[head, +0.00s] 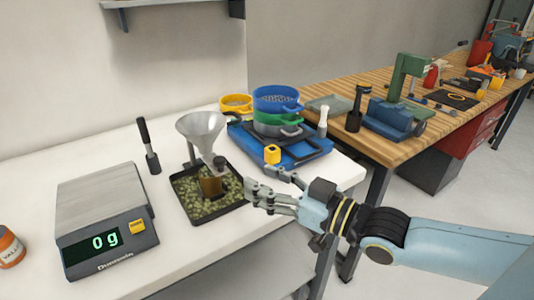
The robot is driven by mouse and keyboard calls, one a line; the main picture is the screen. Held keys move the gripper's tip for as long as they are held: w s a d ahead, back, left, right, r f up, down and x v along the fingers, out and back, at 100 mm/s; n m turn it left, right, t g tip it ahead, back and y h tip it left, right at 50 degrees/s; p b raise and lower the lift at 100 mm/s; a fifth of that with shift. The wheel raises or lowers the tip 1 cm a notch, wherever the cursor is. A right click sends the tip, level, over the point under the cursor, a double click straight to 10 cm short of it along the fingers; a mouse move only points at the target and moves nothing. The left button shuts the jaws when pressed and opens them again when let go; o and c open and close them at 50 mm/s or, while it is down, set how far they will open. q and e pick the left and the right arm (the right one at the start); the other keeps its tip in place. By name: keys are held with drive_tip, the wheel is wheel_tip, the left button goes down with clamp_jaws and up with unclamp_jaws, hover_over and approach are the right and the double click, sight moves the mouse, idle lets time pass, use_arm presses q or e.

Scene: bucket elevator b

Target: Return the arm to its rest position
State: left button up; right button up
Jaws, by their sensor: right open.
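My right arm comes in from the right edge of the head view, over the front right edge of the white table (152,255). My right gripper (257,186) is open and points left, with nothing seen between its fingers. Its fingertips show close to the right side of a black tray (196,219) of green pieces; I cannot tell if they touch it. My left arm and left gripper are not in view.
A funnel (203,128) stands above the tray. A scale (103,212) reads 0 g. An orange jar (9,247) is at the left edge. Stacked sieves (277,100) and a blue case (312,155) stand at the back right. A wooden workbench (381,148) lies beyond.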

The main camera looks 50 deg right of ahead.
idle(0.5)
drive_tip(key=s+d+f+g+h+b, duration=0.1)
drive_tip(key=s+d+f+g+b, duration=0.15)
drive_tip(key=f, duration=0.95)
drive_tip(key=s+d+f+m+g+h+b, duration=0.1)
drive_tip(key=s+f+g+b, duration=0.25)
drive_tip(key=f, duration=0.85)
drive_tip(key=s+d+f+g+h+b, duration=0.15)
drive_tip(key=s+f, duration=0.25)
drive_tip(key=f, duration=0.9)
drive_tip(key=s+a+f+g+b, duration=0.3)
drive_tip(key=s+f+g, duration=0.1)
drive_tip(key=s+f, duration=0.7)
drive_tip(key=s+a+f+g+b, duration=0.3)
drive_tip(key=s+f+g, duration=0.2)
drive_tip(key=s+f, duration=0.5)
drive_tip(key=s, duration=0.2)
drive_tip(key=shift+s+f+b, duration=0.35)
drive_tip(key=shift+f+b, duration=0.05)
drive_tip(key=shift+a+g, duration=0.1)
drive_tip(key=shift+g, duration=0.15)
drive_tip(key=shift+c, duration=0.4)
